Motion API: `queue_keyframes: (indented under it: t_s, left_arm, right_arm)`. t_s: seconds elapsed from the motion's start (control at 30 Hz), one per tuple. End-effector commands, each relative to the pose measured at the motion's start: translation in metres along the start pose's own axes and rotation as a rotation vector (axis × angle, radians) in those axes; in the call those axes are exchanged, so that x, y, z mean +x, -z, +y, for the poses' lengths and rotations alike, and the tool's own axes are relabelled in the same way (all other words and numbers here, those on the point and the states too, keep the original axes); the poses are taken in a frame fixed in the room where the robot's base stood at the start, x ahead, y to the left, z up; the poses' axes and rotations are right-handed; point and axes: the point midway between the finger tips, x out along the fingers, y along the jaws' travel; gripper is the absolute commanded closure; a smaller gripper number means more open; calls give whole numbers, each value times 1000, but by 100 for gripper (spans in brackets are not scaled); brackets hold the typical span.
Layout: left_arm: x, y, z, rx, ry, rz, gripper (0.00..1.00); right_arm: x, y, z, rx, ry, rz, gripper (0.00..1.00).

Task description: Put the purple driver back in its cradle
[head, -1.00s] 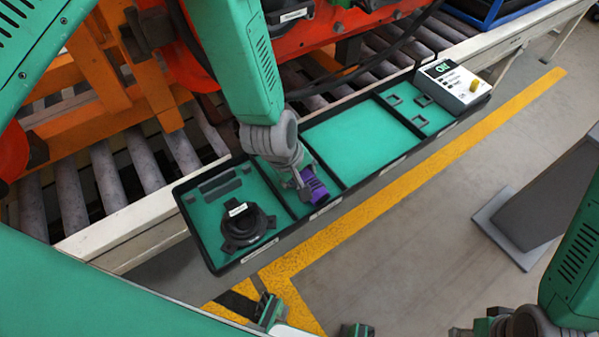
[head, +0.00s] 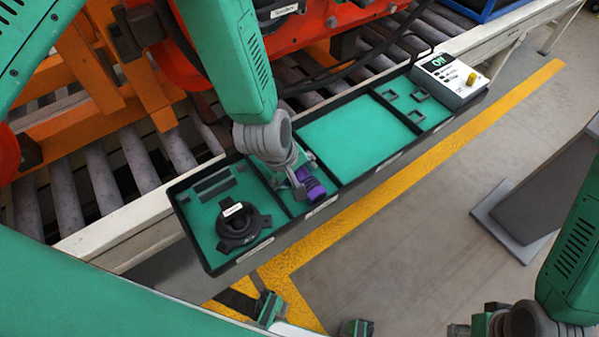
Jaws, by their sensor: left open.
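The purple driver (head: 312,187) is at the front of the narrow second compartment of a black-rimmed tray with green floors (head: 345,136). My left gripper (head: 301,181) reaches down from the top and is right at the driver. It is open, and its wrist and fingers cover part of the driver. I cannot tell whether the fingers touch it. The cradle cannot be made out; that compartment is largely hidden behind my gripper. My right gripper (head: 484,323) is only partly in view at the bottom right, and its jaw state is unclear.
A black round part (head: 242,225) sits in the tray's left compartment. A white box with a green display and yellow knob (head: 448,77) stands at the right end. The wide middle compartment is empty. Rollers (head: 105,190) and orange machinery lie behind; a grey stand (head: 540,215) is at right.

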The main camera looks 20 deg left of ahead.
Motion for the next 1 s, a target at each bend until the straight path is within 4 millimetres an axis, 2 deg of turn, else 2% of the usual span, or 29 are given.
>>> queue_keyframes:
  t_s: [0.5, 0.7, 1.0]
  left_arm:
    - [-97, -2, 4, 3, -3, 2, 39]
    - [-113, -3, 3, 3, -1, 0, 39]
    - [-118, -3, 4, 2, 0, 0, 39]
  right_arm:
    - [0, 0, 0, 0, 1, 1, 60]
    - [0, 0, 0, 0, 1, 1, 60]
    - [-2, 2, 1, 0, 1, -1, 60]
